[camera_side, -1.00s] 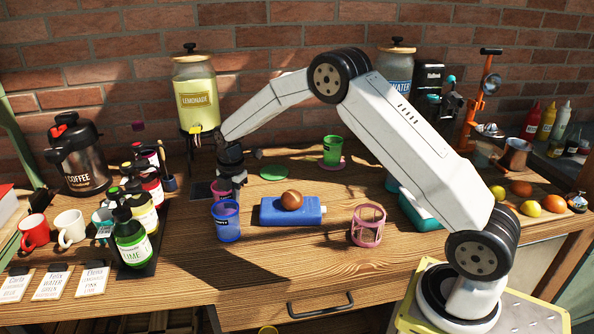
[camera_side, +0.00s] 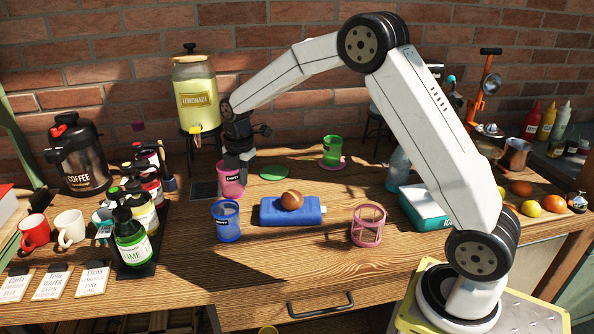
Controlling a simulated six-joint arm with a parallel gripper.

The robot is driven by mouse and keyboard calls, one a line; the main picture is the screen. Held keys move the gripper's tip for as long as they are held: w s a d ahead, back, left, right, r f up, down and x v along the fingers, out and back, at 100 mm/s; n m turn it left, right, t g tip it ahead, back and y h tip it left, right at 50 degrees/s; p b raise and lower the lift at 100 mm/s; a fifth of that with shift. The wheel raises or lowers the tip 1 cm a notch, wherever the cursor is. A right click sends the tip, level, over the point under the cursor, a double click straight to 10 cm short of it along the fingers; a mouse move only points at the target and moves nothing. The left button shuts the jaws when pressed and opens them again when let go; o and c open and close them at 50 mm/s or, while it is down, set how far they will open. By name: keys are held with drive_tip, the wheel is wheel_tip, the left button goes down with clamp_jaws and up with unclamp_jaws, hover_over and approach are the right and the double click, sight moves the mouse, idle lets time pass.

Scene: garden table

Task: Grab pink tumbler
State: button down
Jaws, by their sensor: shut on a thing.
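The pink tumbler (camera_side: 231,182) is at the left middle of the table, behind the blue tumbler. My gripper (camera_side: 238,170) points down at it from above and is shut on its upper part. The tumbler looks upright. I cannot tell whether its base touches the table or is just above it.
The blue tumbler (camera_side: 227,221) stands close in front. A blue ice pack (camera_side: 290,211) with a brown ball (camera_side: 292,200) on it lies to the right. A pink lattice holder (camera_side: 368,226), a green tumbler (camera_side: 332,151) and a green coaster (camera_side: 274,172) are nearby. Syrup bottles (camera_side: 131,243) stand left.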

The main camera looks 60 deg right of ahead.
drive_tip(key=s+r, duration=0.5)
drive_tip(key=s, duration=0.5)
drive_tip(key=shift+s+a+r, duration=0.15)
drive_tip(key=shift+a+r, duration=0.1)
drive_tip(key=shift+a, duration=0.2)
drive_tip(key=shift+d, duration=0.1)
